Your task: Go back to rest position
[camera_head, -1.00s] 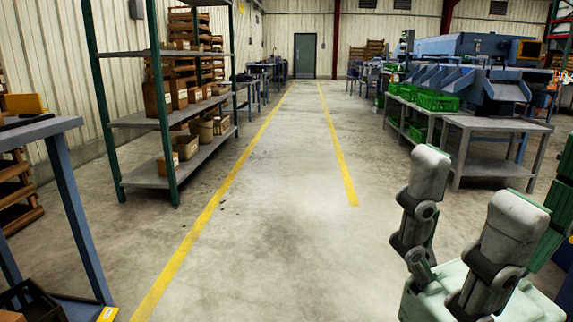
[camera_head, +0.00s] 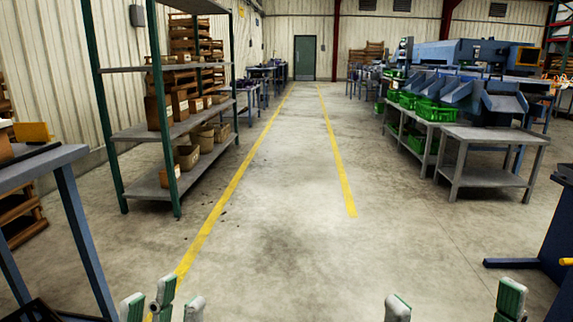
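My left gripper (camera_head: 164,306) shows at the bottom edge, left of centre. Only its pale and green fingertips are in view. My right gripper (camera_head: 454,304) shows at the bottom edge, right of centre. Its two visible fingertips are wide apart and the space between is empty. The palms and arms of both grippers are below the picture.
A blue table (camera_head: 68,158) stands close at the left, beside a green-posted shelf (camera_head: 135,131) with boxes. A grey bench (camera_head: 492,136) and blue machinery (camera_head: 465,54) are at the right. The aisle (camera_head: 275,180) between yellow lines is clear.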

